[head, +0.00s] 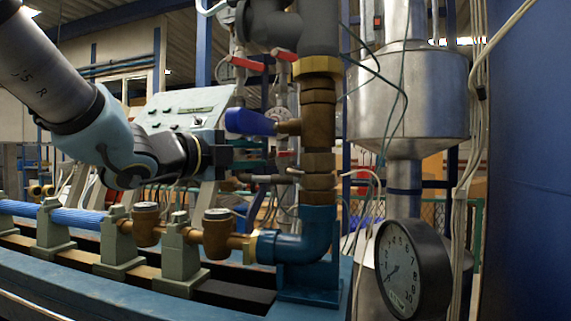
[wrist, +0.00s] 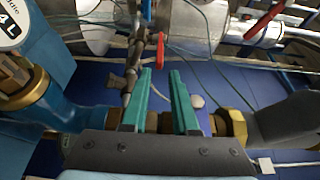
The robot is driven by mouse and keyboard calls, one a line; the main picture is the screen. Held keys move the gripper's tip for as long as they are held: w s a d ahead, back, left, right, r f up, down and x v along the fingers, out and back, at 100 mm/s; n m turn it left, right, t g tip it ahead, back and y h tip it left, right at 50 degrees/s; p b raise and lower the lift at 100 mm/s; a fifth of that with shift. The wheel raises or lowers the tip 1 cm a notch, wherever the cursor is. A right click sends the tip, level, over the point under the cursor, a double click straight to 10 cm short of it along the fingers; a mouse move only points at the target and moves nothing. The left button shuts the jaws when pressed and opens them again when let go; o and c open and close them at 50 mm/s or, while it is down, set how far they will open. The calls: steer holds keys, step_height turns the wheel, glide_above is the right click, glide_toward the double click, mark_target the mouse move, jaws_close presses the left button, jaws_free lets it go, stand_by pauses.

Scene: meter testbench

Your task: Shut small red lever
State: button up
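A small red lever (wrist: 160,52) shows in the wrist view just beyond my fingertips, roughly in line with the gap between them. It stands nearly upright in that picture, on thin metal piping, and appears apart from the fingers. A small red piece (head: 284,153) shows in the head view behind the brass pipe; I cannot tell whether it is the same lever. My gripper (wrist: 160,72) has two teal fingers, spread apart with no object clearly clasped. In the head view my arm reaches in from the left, its end left of the vertical pipe, with the fingertips hard to make out.
Two larger red levers, a left one (head: 247,63) and a right one (head: 284,54), sit above. A blue handle (head: 250,122) juts left from the brass vertical pipe (head: 318,150), close to my gripper. A round gauge (head: 400,270) stands front right. Loose cables hang nearby.

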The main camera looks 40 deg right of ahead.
mark_target(285, 155)
steer(key=d, duration=0.3)
steer(key=w+d, duration=0.1)
steer(key=d, duration=0.2)
steer(key=d+p, duration=0.1)
steer(key=d, duration=0.2)
steer(key=shift+w+d, duration=0.25)
steer(key=shift+w, duration=0.15)
jaws_close()
stand_by(0.9)
